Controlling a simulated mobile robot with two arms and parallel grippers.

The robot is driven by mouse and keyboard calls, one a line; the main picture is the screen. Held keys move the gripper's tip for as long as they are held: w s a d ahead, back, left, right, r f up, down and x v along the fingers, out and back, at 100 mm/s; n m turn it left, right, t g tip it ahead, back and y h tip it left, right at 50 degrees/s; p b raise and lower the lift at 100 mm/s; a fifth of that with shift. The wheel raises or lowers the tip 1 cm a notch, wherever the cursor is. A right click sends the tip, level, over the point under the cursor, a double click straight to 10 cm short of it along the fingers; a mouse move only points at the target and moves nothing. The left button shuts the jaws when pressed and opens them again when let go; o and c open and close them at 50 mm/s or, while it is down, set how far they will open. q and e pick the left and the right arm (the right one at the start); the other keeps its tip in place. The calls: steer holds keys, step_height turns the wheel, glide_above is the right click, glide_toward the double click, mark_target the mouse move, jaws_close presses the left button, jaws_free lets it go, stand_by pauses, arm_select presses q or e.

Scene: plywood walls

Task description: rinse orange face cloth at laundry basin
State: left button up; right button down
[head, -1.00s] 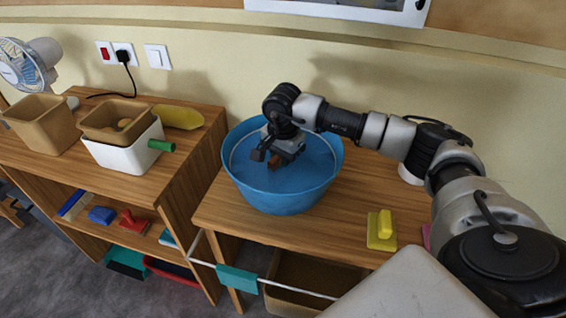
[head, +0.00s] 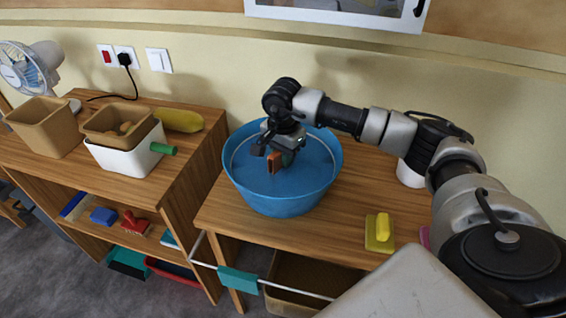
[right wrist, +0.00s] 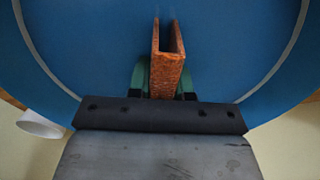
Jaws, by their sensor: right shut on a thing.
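The orange face cloth (head: 275,163) is a small folded piece held in my right gripper (head: 279,153). In the right wrist view the cloth (right wrist: 167,72) stands out between the two green-edged fingers of the gripper (right wrist: 165,85), which are shut on it. The blue laundry basin (head: 270,200) stands on the wooden table, and my right gripper with the cloth is inside its rim. In the right wrist view the basin (right wrist: 80,50) fills the background behind the cloth. Whether the cloth touches the water is hard to tell. My left gripper is not in view.
A wooden table (head: 330,215) carries the basin and a yellow-handled block (head: 379,232). A teal cloth (head: 238,280) hangs on a rail in front. A white cylinder (head: 411,174) stands behind my arm.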

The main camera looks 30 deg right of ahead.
steer(key=shift+r+p, duration=3.4)
steer(key=shift+r, duration=2.5)
steer(key=shift+r+p, duration=1.1)
steer(key=shift+r, duration=0.9)
